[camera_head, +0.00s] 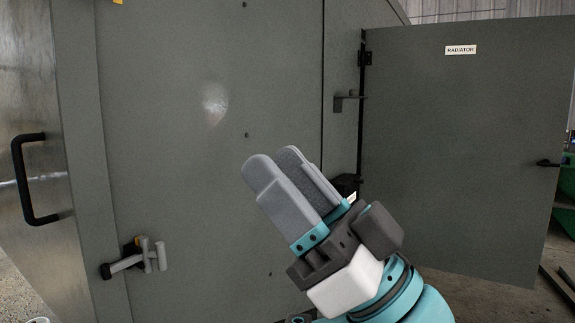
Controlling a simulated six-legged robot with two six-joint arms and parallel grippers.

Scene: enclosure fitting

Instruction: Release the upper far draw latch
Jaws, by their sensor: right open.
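A draw latch (135,258) with a pale grey handle and a dark, yellow-marked base sits low on the left of the grey-green enclosure (180,160). A small yellow piece (118,2) shows at the top picture edge; too little of it is in view to tell if it belongs to another latch. My right gripper (275,163) is in front of the enclosure panel, its two grey fingers pointing up and left. It is open and empty, apart from the visible latch and to its right. My left gripper is out of view.
A door (460,150) labelled RADIATOR stands swung out on the right, with a small dark handle (547,163). A bracket (347,102) juts out near its hinge side. A black pull handle (35,180) projects at the far left. The upper middle panel is clear.

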